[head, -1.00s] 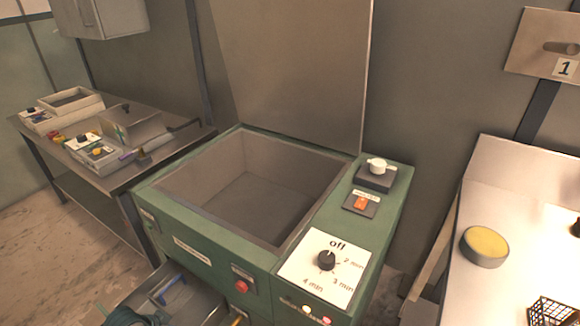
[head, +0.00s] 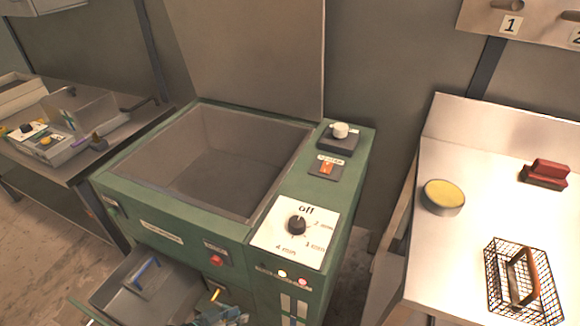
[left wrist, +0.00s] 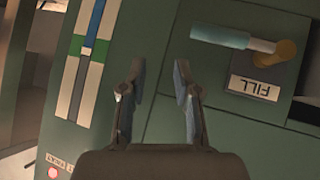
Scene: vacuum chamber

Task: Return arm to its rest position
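My left gripper (left wrist: 158,80) is open in the left wrist view, with nothing between its two fingers. It faces the green front of the vacuum chamber machine (head: 190,215). In the head view, my left gripper (head: 222,316) shows only in part at the bottom edge. My right gripper is not in view.
The chamber lid (head: 250,60) stands open and the chamber looks empty. An open drawer (head: 110,290) juts out at lower left. On the right, a white table (head: 450,270) bears a yellow-topped round tin (head: 443,196), a wire basket (head: 523,283) and a red block (head: 545,173).

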